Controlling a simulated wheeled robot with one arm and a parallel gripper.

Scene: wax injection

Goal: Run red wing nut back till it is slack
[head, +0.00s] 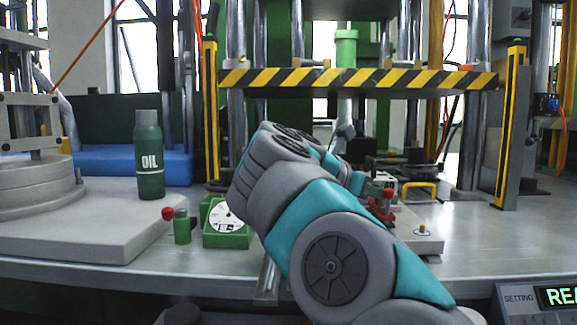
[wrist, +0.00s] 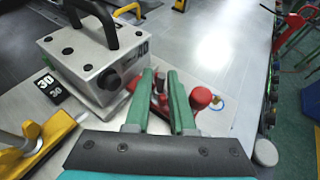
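The red wing nut (wrist: 202,97) shows in the wrist view just beyond and between my fingers, with a red wing out to the right. A grey threaded-looking post (wrist: 161,82) stands up in the gap between my fingers. My gripper (wrist: 160,78) has two green fingers with a clear gap between them; I cannot tell whether either touches the nut. In the head view, red parts (head: 382,207) show just right of my arm, at the edge of a pale base plate (head: 425,240). My arm hides most of the gripper there.
A white box (wrist: 95,65) with a black handle stands close left of my fingers. A yellow clamp-like part (wrist: 50,135) lies at lower left. Bare bench lies beyond the nut.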

